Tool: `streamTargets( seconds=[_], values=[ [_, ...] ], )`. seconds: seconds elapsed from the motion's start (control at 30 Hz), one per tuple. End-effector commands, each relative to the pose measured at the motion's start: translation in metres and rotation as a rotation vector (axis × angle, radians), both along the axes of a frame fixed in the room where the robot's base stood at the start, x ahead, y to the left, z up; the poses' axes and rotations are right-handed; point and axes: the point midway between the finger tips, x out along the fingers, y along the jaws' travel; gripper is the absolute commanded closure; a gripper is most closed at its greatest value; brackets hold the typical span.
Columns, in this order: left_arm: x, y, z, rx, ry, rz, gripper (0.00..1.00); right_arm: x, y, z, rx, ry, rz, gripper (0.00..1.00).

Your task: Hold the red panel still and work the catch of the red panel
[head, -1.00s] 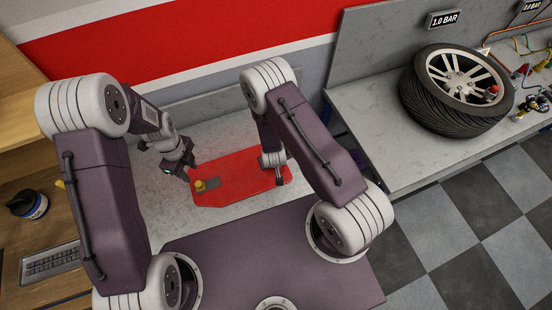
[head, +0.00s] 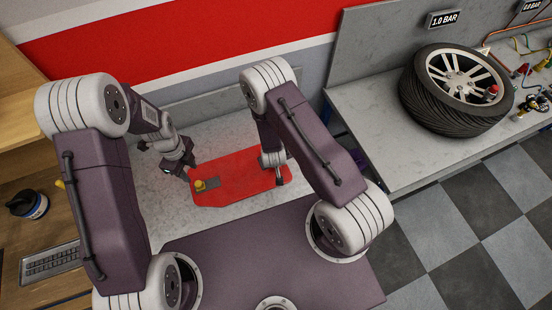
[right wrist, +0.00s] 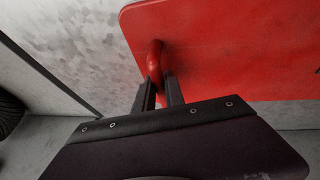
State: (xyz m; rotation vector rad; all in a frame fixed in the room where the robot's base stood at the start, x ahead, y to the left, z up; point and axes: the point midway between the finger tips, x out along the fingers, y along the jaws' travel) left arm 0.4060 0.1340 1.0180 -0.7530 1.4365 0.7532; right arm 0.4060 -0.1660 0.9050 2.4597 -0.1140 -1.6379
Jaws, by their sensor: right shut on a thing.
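The red panel (head: 240,174) lies flat on the grey worktop in the head view. Its catch, a yellow knob (head: 200,185) on a grey plate (head: 211,183), is near its left end. My left gripper (head: 184,174) is just up and left of the catch, apart from the knob; its jaw opening is too small to tell. My right gripper (head: 279,180) is at the panel's right end. In the right wrist view, the right gripper's fingers (right wrist: 160,88) are shut on a red handle (right wrist: 154,60) that stands up from the panel (right wrist: 240,50).
The grey worktop (head: 160,210) is bare around the panel. A wooden bench with a keyboard (head: 52,262) and a dark-topped tub (head: 27,204) is at the left. A wheel with a tyre (head: 450,95) lies on the right-hand bench (head: 375,125).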

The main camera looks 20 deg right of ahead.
Motion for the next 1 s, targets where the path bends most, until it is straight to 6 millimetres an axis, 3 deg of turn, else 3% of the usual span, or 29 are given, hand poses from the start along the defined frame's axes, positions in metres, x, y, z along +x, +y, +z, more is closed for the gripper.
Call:
streamTargets(
  seconds=[0.57, 0.7, 0.87, 1.0],
  values=[
    [0.000, 0.000, 0.000, 0.000, 0.000, 0.000, 0.64, 0.000, 0.000, 0.000, 0.000, -0.001, 0.000, 1.00],
    [0.000, 0.000, 0.000, 0.000, 0.000, 0.000, 1.00, 0.000, 0.000, 0.000, 0.000, -0.001, 0.000, 1.00],
    [0.000, 0.000, 0.000, 0.000, 0.000, 0.003, 1.00, 0.000, 0.000, 0.000, 0.000, -0.001, 0.000, 1.00],
    [-0.014, -0.006, 0.004, -0.018, 0.077, 0.120, 1.00, 0.000, 0.000, 0.000, 0.000, -0.001, 0.000, 1.00]
  ],
)
